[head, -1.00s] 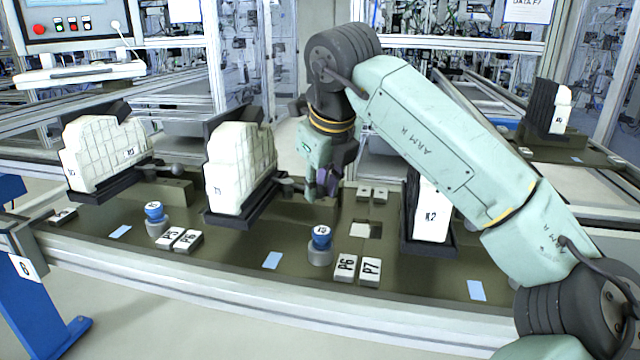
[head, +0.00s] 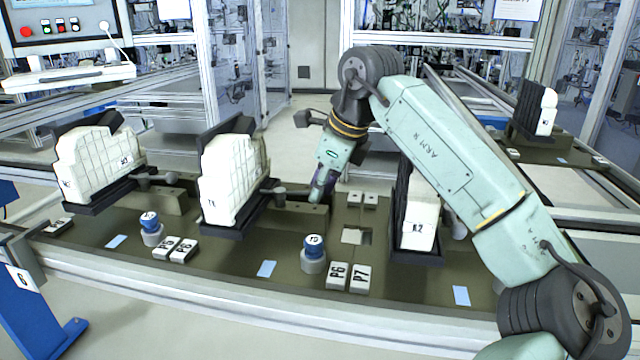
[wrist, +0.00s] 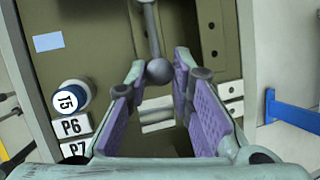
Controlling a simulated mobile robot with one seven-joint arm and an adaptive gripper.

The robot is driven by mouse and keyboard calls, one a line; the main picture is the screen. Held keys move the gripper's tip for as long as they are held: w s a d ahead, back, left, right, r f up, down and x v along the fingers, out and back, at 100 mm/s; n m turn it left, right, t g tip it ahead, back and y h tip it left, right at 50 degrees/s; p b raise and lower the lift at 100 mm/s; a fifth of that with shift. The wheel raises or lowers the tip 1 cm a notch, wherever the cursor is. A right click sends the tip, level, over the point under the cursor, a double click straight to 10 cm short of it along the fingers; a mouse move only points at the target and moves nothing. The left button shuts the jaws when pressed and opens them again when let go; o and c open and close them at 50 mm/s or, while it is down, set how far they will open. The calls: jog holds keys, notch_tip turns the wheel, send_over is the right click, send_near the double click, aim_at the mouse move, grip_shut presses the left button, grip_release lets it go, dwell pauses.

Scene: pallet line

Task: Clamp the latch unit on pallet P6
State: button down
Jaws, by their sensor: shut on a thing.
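The latch unit on pallet P6, a white ribbed block in a dark holder (head: 232,180), stands upright left of my gripper in the head view. A grey lever with a ball knob (head: 280,190) sticks out from its right side. In the wrist view the lever's rod comes down from the top edge to the ball knob (wrist: 159,71). My gripper (head: 318,196) is tilted downward. Its purple-padded fingers (wrist: 160,66) are partly closed with the knob between their tips; contact is hard to make out. The P6 label (head: 337,275) is on the front of the pallet.
The P7 label (head: 361,278) and a blue-topped button (head: 314,246) sit near the front rail. Another white unit (head: 418,222) stands close on the right, beneath my arm. A further white unit (head: 98,165) is at left.

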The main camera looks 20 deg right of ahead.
jog(key=c, duration=1.4)
grip_release()
jog(key=v, duration=1.2)
